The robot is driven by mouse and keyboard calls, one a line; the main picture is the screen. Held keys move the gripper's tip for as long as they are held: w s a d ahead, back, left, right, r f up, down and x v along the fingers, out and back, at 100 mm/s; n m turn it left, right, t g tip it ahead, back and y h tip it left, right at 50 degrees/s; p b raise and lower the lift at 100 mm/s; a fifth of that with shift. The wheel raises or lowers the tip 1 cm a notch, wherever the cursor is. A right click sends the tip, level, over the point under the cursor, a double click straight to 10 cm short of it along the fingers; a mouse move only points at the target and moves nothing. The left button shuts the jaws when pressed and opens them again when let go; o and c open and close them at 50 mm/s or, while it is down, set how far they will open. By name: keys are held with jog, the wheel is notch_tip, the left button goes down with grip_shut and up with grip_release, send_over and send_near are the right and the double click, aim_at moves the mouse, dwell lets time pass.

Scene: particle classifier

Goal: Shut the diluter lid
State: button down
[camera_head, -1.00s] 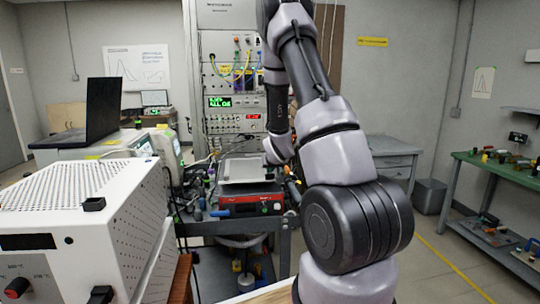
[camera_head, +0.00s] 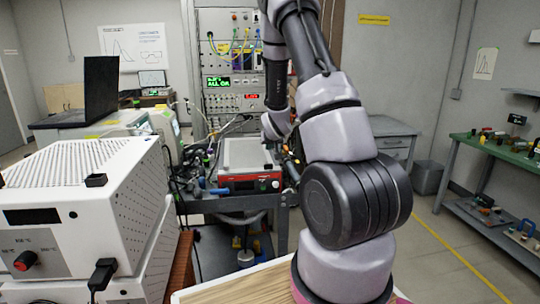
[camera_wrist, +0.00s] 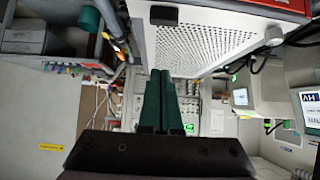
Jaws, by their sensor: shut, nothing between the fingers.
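A red-fronted box (camera_head: 250,184) with a pale grey flat top plate (camera_head: 247,153) stands on a cart in the middle of the head view; I take it for the diluter and its lid. I cannot tell how far the lid is open. The wrist view looks upside down. It shows a white perforated panel (camera_wrist: 205,42) with a black block (camera_wrist: 163,15) near the top, beside a red edge.
A large white perforated instrument (camera_head: 85,165) fills the left foreground. A dark laptop (camera_head: 101,88) stands behind it. A rack with cables (camera_head: 232,75) rises behind the cart. A green-topped bench (camera_head: 490,148) is at the right, with open floor before it.

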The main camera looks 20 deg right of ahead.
jog(key=s+a+f, duration=0.3)
jog(key=s, duration=0.6)
jog(key=s+a+r+m+g+y, duration=0.1)
jog(key=s+a+r, duration=0.25)
jog(key=r, duration=0.65)
jog(key=s+a+r+m+y, duration=0.1)
jog(key=s+a+r, duration=0.25)
jog(key=r, duration=0.55)
jog(key=s+a+r+y, duration=0.1)
jog(key=s+a+r, duration=0.1)
jog(key=s+r, duration=0.2)
jog(key=s+a+r+g+y, duration=0.1)
jog(key=s+a+r, duration=0.2)
jog(key=s, duration=0.6)
jog(key=s+a+r+n, duration=0.1)
jog(key=s+a+r, duration=0.1)
jog(key=s+r, duration=0.3)
jog(key=shift+s+a+g+y, duration=0.3)
jog(key=shift+s+g+y, duration=0.1)
jog(key=shift+s, duration=0.8)
jog(key=c, duration=1.5)
grip_release()
jog(key=shift+c, duration=0.2)
